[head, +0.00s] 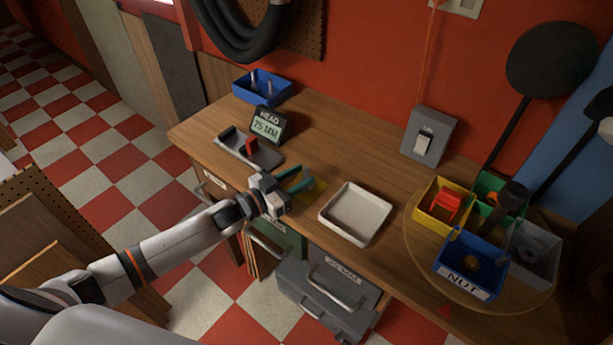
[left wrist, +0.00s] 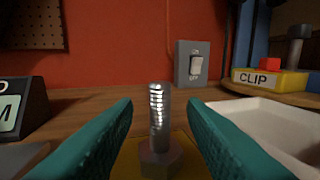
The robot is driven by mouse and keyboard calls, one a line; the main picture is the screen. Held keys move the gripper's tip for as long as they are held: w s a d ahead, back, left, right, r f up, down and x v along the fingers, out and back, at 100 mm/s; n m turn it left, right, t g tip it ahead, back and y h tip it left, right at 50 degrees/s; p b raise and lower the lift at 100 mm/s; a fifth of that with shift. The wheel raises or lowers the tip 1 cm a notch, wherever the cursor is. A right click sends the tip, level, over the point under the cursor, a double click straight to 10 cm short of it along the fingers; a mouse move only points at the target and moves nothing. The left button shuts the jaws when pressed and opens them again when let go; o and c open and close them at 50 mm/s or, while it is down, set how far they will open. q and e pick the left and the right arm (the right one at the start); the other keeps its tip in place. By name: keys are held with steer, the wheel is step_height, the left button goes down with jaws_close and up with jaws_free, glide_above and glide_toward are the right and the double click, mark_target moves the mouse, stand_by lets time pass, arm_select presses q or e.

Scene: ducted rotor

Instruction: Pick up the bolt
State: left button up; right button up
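The bolt (left wrist: 158,122) stands upright in the left wrist view, threaded metal shank up and dark hex head down on a yellow patch (left wrist: 188,150). My left gripper (left wrist: 160,112) is open, with a teal finger on each side of the bolt and a visible gap on both sides. In the head view my left gripper (head: 300,179) is low over the yellow patch (head: 315,190) near the bench's front edge. I cannot make out the bolt in the head view. My right gripper is not in view.
A white tray (head: 326,214) lies just right of the left gripper. A small display (head: 268,124) and a dark holder (head: 228,146) stand to its left. A blue bin (head: 240,92) is at the back. A round turntable (head: 412,235) with several bins is at the right.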

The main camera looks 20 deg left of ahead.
arm_select(q)
steer(key=shift+x, duration=1.3)
steer(key=shift+r, duration=0.1)
jaws_close()
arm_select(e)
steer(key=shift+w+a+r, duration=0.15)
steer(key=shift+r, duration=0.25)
